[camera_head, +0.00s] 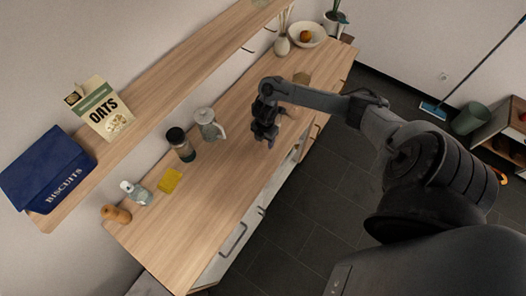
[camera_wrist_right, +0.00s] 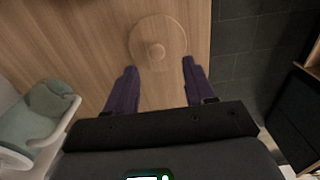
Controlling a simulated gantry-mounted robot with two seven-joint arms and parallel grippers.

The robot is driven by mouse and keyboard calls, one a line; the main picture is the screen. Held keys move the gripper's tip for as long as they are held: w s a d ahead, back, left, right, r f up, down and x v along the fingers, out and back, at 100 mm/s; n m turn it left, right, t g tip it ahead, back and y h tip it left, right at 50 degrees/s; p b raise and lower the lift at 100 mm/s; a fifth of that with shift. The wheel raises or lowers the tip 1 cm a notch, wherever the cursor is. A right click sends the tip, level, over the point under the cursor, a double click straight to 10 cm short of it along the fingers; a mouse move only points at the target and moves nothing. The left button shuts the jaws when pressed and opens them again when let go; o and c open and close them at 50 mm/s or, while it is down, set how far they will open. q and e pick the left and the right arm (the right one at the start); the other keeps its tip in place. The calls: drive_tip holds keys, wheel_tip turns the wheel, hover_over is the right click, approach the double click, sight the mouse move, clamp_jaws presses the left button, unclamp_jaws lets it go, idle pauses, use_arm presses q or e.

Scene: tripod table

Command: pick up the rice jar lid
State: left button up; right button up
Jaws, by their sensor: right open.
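A round wooden lid with a small knob, the rice jar lid (camera_wrist_right: 157,32), lies flat on the wooden counter in the right wrist view. Its colour is close to that of the counter. My right gripper (camera_head: 265,138) points down over the counter in the head view. In the right wrist view its two dark fingers (camera_wrist_right: 159,68) are apart and empty, with the lid ahead of and between their tips. In the head view the lid is hard to make out behind my gripper and arm. My left gripper is not in view.
A glass pitcher (camera_head: 208,126) stands left of my right gripper, with a dark-lidded jar (camera_head: 181,146) beyond it. A yellow sponge (camera_head: 170,180), a bottle (camera_head: 136,192) and a wooden shaker (camera_head: 116,214) stand further left. A shelf (camera_head: 185,75) runs above the counter (camera_head: 205,205), whose front strip is clear.

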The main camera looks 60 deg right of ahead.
sight(264, 148)
drive_tip(key=shift+w+f, duration=0.2)
drive_tip(key=shift+f, duration=2.65)
drive_tip(key=shift+c, duration=0.5)
clamp_jaws()
